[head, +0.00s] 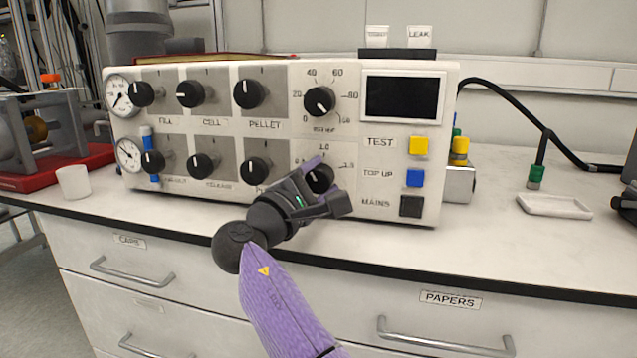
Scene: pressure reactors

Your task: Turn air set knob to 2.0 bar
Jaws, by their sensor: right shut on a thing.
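The air set knob (319,176) is the black knob at the lower right of the white control panel (300,152). A printed scale arcs above it, with 1.0 at the top; its other marks are too small or covered to read surely. My right gripper (323,184) is shut on this knob, with its fingers to either side. The gripper hides the lower part of the dial and its label, and I cannot read the setting. My left gripper is not in view.
A similar knob (319,101) sits just above, and several black knobs are to the left. Yellow (419,146), blue (414,178) and black (411,206) buttons lie to the right, under a dark screen (402,97). A white cup (73,182) stands left; the counter front is clear.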

